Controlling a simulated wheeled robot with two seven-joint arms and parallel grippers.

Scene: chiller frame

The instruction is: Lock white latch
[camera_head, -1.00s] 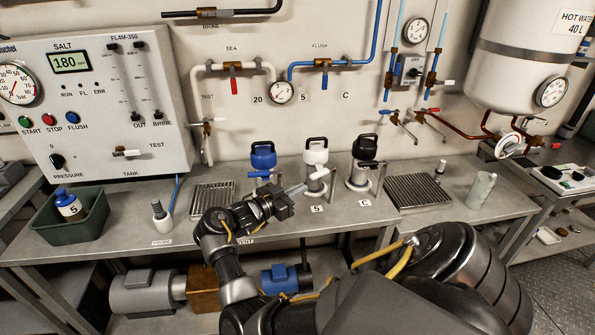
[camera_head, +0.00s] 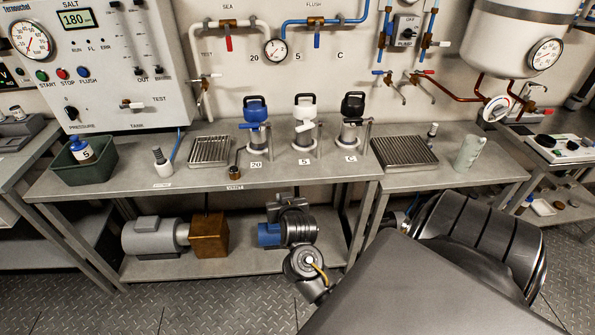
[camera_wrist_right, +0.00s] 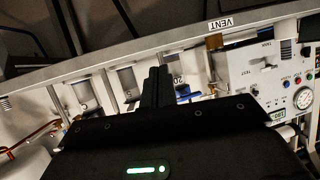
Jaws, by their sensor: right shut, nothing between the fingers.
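The white-topped canister (camera_head: 304,113) stands upright in the middle of three canisters on the bench, behind the label 5. Its small white latch (camera_head: 304,127) shows across the front below the cap, too small to tell whether it is locked. In the right wrist view, the picture is upside down and the canister's metal body (camera_wrist_right: 128,80) shows left of my fingers. My right gripper (camera_wrist_right: 158,75) is shut and empty, apart from the canister. In the head view, my right arm folds low in front of the bench and its fingertips are not clear. My left gripper is out of view.
A blue-topped canister (camera_head: 256,110) and a black-topped canister (camera_head: 352,108) flank the white one. Drain grates (camera_head: 209,151) lie on the bench, with a green bin (camera_head: 83,168) at the left. The bench's front strip is mostly clear, apart from a small brass fitting (camera_head: 236,172).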

